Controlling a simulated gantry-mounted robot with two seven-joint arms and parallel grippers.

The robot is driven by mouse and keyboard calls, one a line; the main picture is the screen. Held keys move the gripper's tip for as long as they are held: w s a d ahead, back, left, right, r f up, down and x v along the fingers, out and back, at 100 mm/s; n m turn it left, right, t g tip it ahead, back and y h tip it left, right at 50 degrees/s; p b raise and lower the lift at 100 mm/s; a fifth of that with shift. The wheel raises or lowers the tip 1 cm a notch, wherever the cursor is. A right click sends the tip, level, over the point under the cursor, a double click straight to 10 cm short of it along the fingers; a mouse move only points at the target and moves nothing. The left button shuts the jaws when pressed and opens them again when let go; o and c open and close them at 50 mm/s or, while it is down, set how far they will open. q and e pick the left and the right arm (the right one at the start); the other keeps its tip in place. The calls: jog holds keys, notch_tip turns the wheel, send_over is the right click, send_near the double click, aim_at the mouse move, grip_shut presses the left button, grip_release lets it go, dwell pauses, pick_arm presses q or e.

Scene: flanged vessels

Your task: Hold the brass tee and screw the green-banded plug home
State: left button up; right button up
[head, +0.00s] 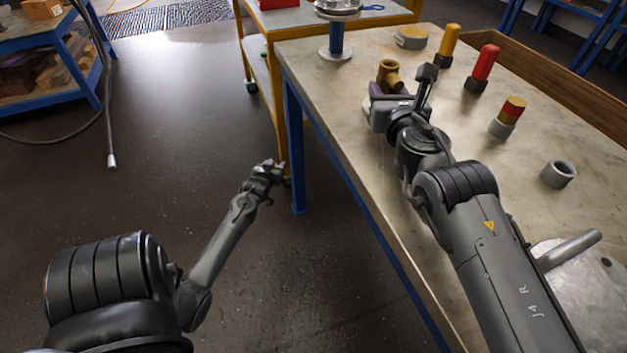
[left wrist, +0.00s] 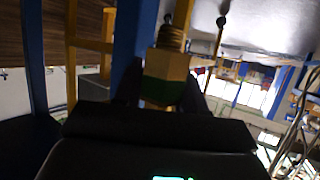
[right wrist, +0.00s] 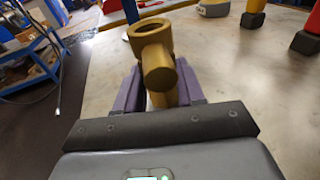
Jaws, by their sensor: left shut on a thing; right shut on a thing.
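My left gripper (head: 268,170) is low, off the bench's left side above the floor. In the left wrist view it is shut on the green-banded plug (left wrist: 166,67), a brass block with a green band near the fingers and a threaded end pointing away. The plug is too small to make out in the head view. Tee and plug are well apart.
On the workbench (head: 350,135) stand a yellow-topped piece (head: 450,42), a red-topped piece (head: 484,65), a red-banded brass plug (head: 511,110) in a grey ring, and an empty grey ring (head: 559,174). A flanged blue post (head: 336,40) stands at the far corner. A yellow cart (head: 257,60) is beyond.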

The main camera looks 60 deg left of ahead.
pick_arm(q)
jog(key=s+a+r+n+g, duration=0.1)
jog(key=s+a+r, duration=0.4)
jog(key=s+a, duration=0.3)
jog(key=a+r, duration=0.4)
jog(key=r, duration=0.5)
jog(key=w+d+r+m+t+h, duration=0.15)
jog(key=w+r, duration=0.35)
jog(key=r, duration=0.8)
jog(key=w+d+r+m+t, duration=0.15)
jog(key=w+r, duration=0.25)
jog(key=r, duration=1)
jog(key=w+d+r+m+t+h, duration=0.15)
jog(key=w+r, duration=0.35)
jog(key=r, duration=0.8)
jog(key=w+d+r+m+t+h, duration=0.1)
jog(key=w+d+r+m+h, duration=0.35)
jog(key=d+r, duration=0.4)
jog(key=w+d+r+m+h, duration=0.4)
jog(key=w+d+r+h, duration=0.15)
jog(key=d, duration=0.65)
jog(key=w+d+m+g+h, duration=0.25)
jog(key=d+m+h, duration=0.25)
jog(key=d, duration=0.8)
jog(key=s+d+f+m+h, duration=0.1)
jog(key=d+f, duration=0.4)
jog(key=f, duration=0.3)
jog(key=shift+s+d, duration=0.2)
jog(key=shift+d, duration=0.15)
